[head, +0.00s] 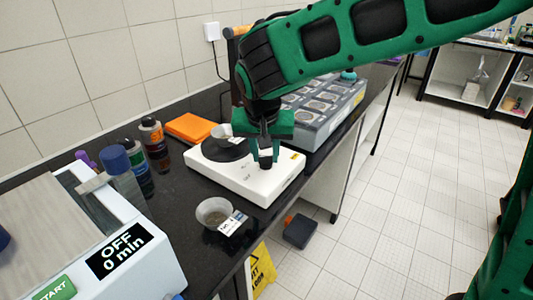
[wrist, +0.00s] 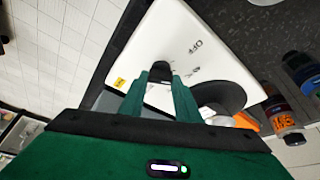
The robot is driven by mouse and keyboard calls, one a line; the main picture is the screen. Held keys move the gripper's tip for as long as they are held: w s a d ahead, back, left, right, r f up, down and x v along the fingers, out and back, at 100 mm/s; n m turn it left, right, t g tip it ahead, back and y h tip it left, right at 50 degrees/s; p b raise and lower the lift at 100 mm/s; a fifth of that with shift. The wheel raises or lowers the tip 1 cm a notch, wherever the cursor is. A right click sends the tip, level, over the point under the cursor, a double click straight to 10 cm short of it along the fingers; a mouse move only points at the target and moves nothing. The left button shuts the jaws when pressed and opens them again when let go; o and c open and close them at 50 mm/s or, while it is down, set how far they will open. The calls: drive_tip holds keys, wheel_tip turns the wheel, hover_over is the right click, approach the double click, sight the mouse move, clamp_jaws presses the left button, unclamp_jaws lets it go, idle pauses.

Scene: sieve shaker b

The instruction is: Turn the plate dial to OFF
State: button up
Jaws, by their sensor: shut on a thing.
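A white plate unit (head: 240,185) with a black round top plate (head: 222,149) stands on the dark bench. Its small black plate dial (head: 265,162) is at the near right of its top. My gripper (head: 267,150) points down over that side and is shut on the dial. In the wrist view the dial (wrist: 160,69) shows between the green fingertips of my gripper (wrist: 160,78). The word OFF (wrist: 193,46) is printed on the white top beside the dial. I cannot tell which mark the dial points to.
A shaker unit with a display (head: 117,250) reading OFF, 0 min stands at lower left. A small bowl (head: 214,213) sits near the bench's front edge. Several bottles (head: 155,147) and an orange box (head: 192,128) stand behind. A grey case (head: 330,119) is beyond the plate unit.

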drive_tip(key=n, duration=0.1)
drive_tip(key=n+y, duration=0.1)
drive_tip(key=n, duration=0.2)
drive_tip(key=shift+d+n+y, duration=0.25)
drive_tip(key=shift+n+y, duration=0.15)
drive_tip(key=shift+n+g+y, duration=0.4)
drive_tip(key=shift+n+y, duration=0.3)
drive_tip(key=shift+n, duration=1.3)
drive_tip(key=o, duration=1)
drive_tip(key=shift+o, duration=0.2)
drive_tip(key=v, duration=1)
drive_tip(key=shift+d+r, duration=0.2)
drive_tip(key=shift+r, duration=0.1)
